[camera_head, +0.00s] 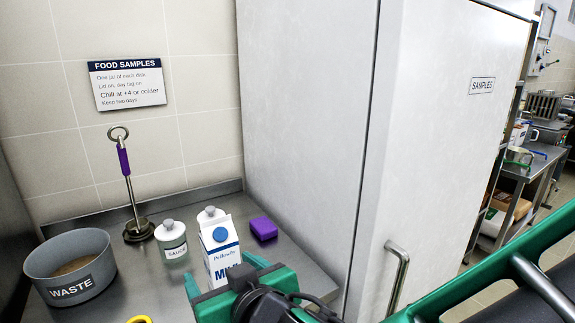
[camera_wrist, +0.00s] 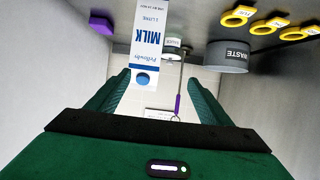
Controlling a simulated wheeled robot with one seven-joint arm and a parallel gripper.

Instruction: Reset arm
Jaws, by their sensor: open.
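My green gripper (camera_head: 222,270) is at the lower middle of the head view, over the front of the steel counter, its two fingers spread apart. In the wrist view my gripper (camera_wrist: 158,78) is open, with a clear gap between the fingers. A white and blue milk carton (camera_head: 221,258) stands upright on the counter just beyond the fingers. The carton also shows in the wrist view (camera_wrist: 148,45), inverted and nearer the left finger. I cannot tell whether a finger touches it. Nothing is visibly gripped.
Yellow rings (camera_wrist: 239,15) lie near the tub. A tall samples cabinet (camera_head: 450,120) closes the right side.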

